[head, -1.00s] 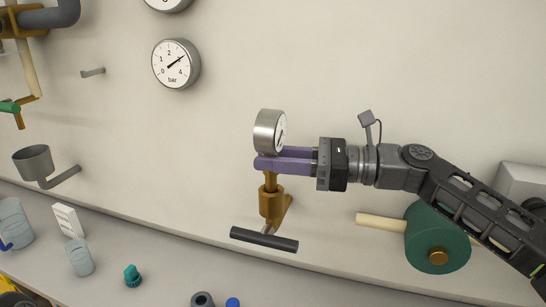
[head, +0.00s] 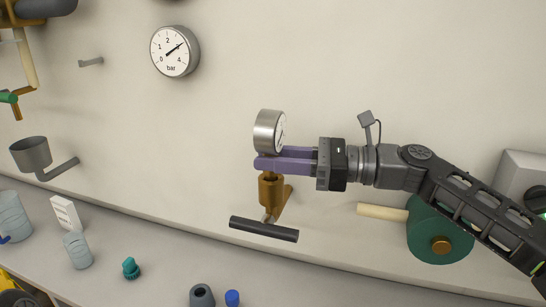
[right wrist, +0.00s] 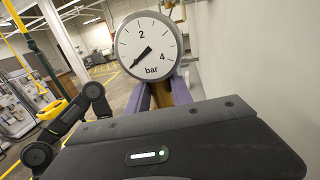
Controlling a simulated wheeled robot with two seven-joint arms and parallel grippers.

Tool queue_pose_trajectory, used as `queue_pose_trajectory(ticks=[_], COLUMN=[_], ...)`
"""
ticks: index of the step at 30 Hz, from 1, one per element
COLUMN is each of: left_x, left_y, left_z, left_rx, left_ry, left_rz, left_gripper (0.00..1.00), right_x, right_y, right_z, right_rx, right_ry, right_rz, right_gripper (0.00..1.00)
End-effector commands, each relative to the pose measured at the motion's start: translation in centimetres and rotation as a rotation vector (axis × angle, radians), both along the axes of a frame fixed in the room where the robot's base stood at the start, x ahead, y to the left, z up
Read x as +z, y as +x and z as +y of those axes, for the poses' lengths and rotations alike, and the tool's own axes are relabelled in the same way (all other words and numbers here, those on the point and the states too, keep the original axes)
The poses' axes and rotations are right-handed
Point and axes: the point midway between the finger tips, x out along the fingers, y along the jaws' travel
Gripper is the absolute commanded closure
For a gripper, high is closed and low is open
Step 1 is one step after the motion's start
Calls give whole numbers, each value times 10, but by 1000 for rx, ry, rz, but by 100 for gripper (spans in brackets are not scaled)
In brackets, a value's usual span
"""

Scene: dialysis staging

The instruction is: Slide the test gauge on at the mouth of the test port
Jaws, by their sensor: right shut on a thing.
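The test gauge (head: 268,132) is round with a silver case and stands upright in my right gripper (head: 262,162), whose purple fingers are shut on it below the dial. In the right wrist view the white dial (right wrist: 149,47) faces the camera, its needle near the low end, between the purple fingers. The brass test port (head: 271,192) sticks out from the wall directly below the fingers, its mouth upward. The gauge's lower end is at the mouth; I cannot tell how far it is inside. My left gripper is not in view.
A black bar handle (head: 264,229) lies in front below the port. A green cylinder (head: 440,231) with a pale rod is to the right. A wall gauge (head: 174,51) is at the upper left. Small items, including a teal cap (head: 131,268), stand on the grey counter (head: 170,283).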

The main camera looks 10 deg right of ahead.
Motion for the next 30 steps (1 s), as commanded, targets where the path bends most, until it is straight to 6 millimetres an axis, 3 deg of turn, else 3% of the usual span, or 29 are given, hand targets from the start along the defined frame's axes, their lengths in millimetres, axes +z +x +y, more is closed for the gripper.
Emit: queue_pose_trajectory(ticks=[6,7,16,27,30], left_x=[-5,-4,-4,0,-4], left_y=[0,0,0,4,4], left_z=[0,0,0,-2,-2], left_rx=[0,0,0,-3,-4], left_ry=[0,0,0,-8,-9], left_rz=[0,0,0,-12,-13], left_gripper=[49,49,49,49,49], right_x=[-6,-5,-5,-5,-7], right_y=[0,0,0,0,-3], right_z=[0,0,0,0,-11], right_rx=[0,0,0,0,-5], right_ry=[1,1,0,-1,-1], right_rz=[0,-1,0,0,0], right_gripper=[100,72,48,48,48])
